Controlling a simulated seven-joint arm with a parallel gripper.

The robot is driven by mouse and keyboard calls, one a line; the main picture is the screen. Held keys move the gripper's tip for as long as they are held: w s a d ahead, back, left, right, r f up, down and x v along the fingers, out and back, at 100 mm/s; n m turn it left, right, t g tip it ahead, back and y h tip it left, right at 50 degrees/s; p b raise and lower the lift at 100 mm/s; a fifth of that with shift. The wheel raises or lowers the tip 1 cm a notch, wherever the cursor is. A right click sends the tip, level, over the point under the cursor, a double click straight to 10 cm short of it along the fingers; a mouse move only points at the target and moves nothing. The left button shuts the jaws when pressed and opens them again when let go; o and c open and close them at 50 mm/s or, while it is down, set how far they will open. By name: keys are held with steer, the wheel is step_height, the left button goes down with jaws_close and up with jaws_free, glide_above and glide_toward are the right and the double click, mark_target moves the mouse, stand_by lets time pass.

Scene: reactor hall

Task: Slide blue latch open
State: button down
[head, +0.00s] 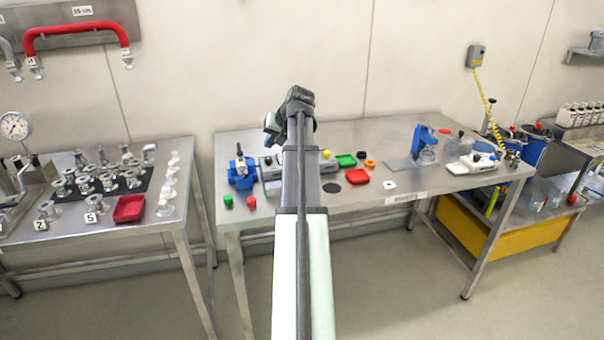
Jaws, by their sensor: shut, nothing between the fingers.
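No part can be clearly made out as the blue latch. A blue device (241,172) stands near the left end of the middle steel table, just left of my arm. A second blue device (422,138), upright on a grey base, stands toward the right of the same table. My arm reaches up the middle of the head view and bends near the wall side of the table. My gripper is hidden behind my arm, so its fingers and its distance from either blue device cannot be seen.
A left table (165,217) carries several metal fittings.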

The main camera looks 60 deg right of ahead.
steer(key=s+d+f, duration=0.2)
steer(key=s+f, duration=0.1)
steer(key=s, duration=1.3)
steer(key=x, duration=0.9)
steer(key=shift+w+d+f, duration=0.1)
steer(key=shift+w+f, duration=0.15)
steer(key=shift+w, duration=0.05)
steer(key=shift+w, duration=0.1)
steer(key=shift+w+a, duration=1.8)
steer(key=shift+a, duration=0.15)
steer(key=d+v, duration=0.1)
steer(key=v, duration=0.9)
steer(key=shift+a+r, duration=0.15)
steer(key=shift+a, duration=0.15)
